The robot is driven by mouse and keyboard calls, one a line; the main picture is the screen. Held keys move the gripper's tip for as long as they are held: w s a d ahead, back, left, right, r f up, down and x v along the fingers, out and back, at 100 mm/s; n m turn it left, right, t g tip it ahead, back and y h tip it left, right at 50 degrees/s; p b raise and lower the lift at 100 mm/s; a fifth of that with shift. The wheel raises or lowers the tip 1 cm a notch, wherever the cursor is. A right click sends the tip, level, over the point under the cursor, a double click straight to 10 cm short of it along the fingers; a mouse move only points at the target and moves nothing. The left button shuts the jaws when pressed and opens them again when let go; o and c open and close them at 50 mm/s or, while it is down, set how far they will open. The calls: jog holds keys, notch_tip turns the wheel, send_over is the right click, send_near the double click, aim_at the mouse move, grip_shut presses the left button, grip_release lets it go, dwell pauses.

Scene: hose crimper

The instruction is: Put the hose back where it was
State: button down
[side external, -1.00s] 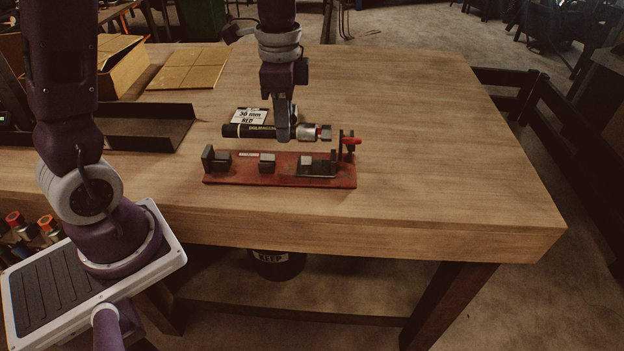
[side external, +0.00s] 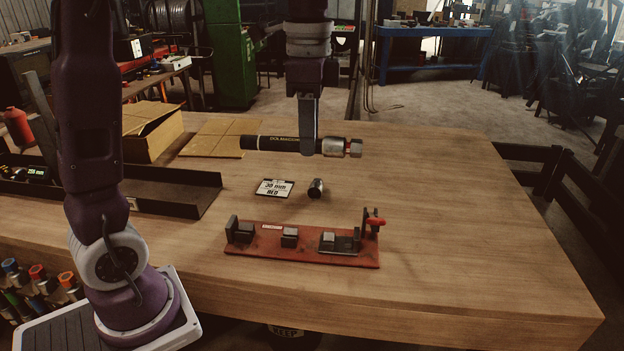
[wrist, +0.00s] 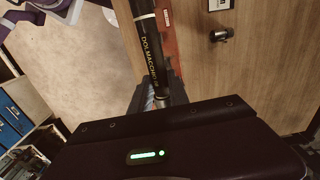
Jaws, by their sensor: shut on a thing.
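The red crimper base (side external: 298,257) stands on the table below and nearer the front, with several dark blocks and a red handle (side external: 375,221). No hose lies in it.
A label card (side external: 274,187) and a small loose metal fitting (side external: 316,188) lie behind the base. A dark long tray (side external: 165,194) and a cardboard box (side external: 152,132) are on the left. Hoses with coloured ends (side external: 38,272) hang at lower left. The table's right side (side external: 460,200) is clear.

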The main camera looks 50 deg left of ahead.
jog(key=r, duration=0.6)
jog(key=shift+w+a+r, duration=0.2)
jog(key=shift+w+a, duration=0.1)
jog(key=shift+w, duration=0.05)
jog(key=w+a, duration=0.7)
jog(key=a, duration=0.1)
send_near(313, 213)
jog(key=shift+f, duration=2.7)
jog(key=shift+f, duration=0.35)
jog(key=shift+c, duration=1.8)
grip_release()
